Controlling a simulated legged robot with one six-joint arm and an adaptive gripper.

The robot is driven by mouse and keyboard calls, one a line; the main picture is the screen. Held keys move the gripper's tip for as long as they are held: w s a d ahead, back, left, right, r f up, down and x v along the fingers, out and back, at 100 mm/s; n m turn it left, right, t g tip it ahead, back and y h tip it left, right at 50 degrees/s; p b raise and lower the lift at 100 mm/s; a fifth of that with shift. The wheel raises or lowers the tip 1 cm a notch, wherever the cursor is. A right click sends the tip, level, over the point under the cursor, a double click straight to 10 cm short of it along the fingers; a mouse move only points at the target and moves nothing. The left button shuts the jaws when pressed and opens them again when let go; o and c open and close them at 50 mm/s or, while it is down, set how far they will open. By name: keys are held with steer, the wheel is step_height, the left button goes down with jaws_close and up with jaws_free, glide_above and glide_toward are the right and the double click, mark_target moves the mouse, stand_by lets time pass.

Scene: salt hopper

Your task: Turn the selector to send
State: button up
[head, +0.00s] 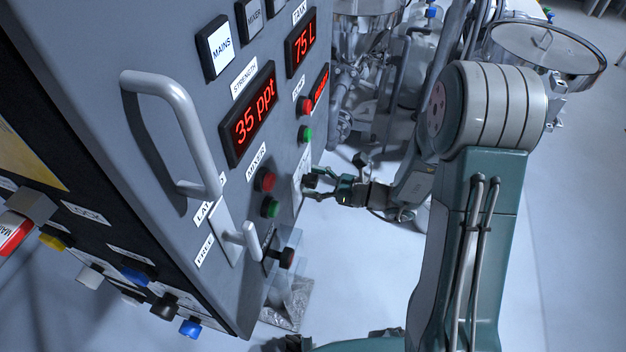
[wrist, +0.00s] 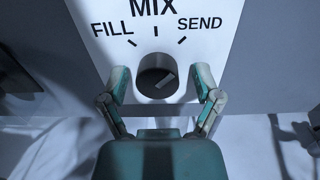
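The selector is a dark round knob (wrist: 154,76) on a white plate (wrist: 222,45) marked FILL, MIX and SEND. My gripper (wrist: 162,84) is open in the wrist view, with one green fingertip on each side of the knob. The left fingertip is very close to the knob; contact cannot be told. A small gap shows at the right fingertip. In the head view my gripper (head: 311,187) is at the panel's right side, mostly hiding the knob.
The grey cabinet (head: 215,145) carries a large handle (head: 180,115), a small lever (head: 248,241), and red (head: 265,179) and green (head: 270,207) buttons left of my gripper. A clear bag (head: 290,300) lies below. Tanks and pipes (head: 365,60) stand behind. Open floor lies right.

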steer(key=shift+d, duration=0.1)
steer(key=v, duration=1.1)
steer(key=shift+d, duration=0.4)
steer(key=shift+f, duration=0.15)
steer(key=s+a+r+n+g+h, duration=0.55)
steer(key=s+n+g+h, duration=0.2)
steer(key=s+n, duration=0.35)
steer(key=s+d+r+n+t+h, duration=0.4)
steer(key=d+r+n+t+h, duration=0.2)
steer(key=r+n+h, duration=0.3)
steer(key=shift+s+d+r+n+t+h, duration=0.3)
steer(key=shift+n+t, duration=0.25)
steer(key=shift+n, duration=0.35)
